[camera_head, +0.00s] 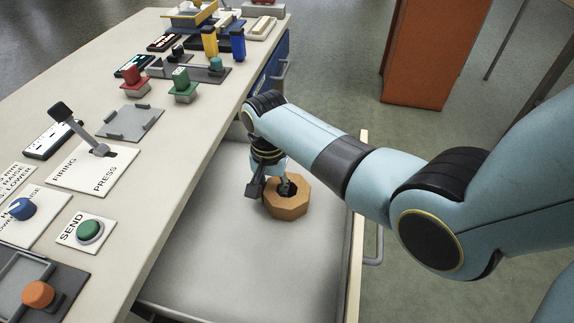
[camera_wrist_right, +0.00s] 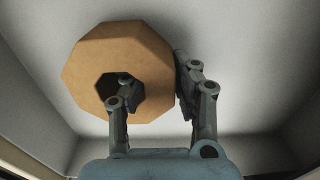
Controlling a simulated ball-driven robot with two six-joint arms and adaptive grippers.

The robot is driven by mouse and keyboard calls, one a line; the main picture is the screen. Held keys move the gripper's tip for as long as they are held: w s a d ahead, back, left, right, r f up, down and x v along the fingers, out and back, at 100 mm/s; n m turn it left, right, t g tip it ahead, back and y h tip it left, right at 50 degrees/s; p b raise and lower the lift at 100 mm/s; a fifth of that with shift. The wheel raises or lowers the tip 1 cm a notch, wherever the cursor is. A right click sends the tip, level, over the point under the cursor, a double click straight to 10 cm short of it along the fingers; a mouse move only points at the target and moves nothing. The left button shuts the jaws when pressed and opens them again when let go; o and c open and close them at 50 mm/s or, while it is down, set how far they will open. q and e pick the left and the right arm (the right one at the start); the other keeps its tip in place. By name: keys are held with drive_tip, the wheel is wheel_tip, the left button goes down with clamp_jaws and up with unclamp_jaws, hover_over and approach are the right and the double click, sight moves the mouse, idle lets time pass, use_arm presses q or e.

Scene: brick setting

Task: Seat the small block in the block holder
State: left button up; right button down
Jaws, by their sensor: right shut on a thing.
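A tan octagonal block (camera_head: 290,206) with a dark hole through its middle is in the open drawer. It fills the upper left of the right wrist view (camera_wrist_right: 85,60). My right gripper (camera_head: 273,188) is shut on its wall, one finger inside the hole and the other against its outer side, as the right wrist view (camera_wrist_right: 155,88) shows. I cannot tell whether the block touches the drawer floor. A flat grey plate with raised edge tabs (camera_head: 130,122) lies empty on the table; it may be the block holder. My left gripper is out of view.
The drawer (camera_head: 225,250) has raised walls around the block. The table (camera_head: 205,135) edge is left of my arm. On it are a lever panel (camera_head: 93,170), a green SEND button (camera_head: 89,230), red (camera_head: 134,80) and green (camera_head: 181,85) knobbed pieces. An orange cabinet (camera_head: 435,50) stands behind.

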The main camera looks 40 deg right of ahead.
idle(0.3)
drive_tip(key=shift+r, duration=0.6)
wheel_tip(320, 180, up, 3)
drive_tip(key=shift+w+f+p, duration=0.1)
drive_tip(key=shift+f+p, duration=0.05)
drive_tip(key=shift+p, duration=0.65)
drive_tip(key=d+r+p, duration=0.1)
drive_tip(key=d+r, duration=0.6)
drive_tip(key=d, duration=0.4)
drive_tip(key=shift+w+d, duration=0.35)
drive_tip(key=shift+w, duration=0.05)
drive_tip(key=shift+r, duration=0.1)
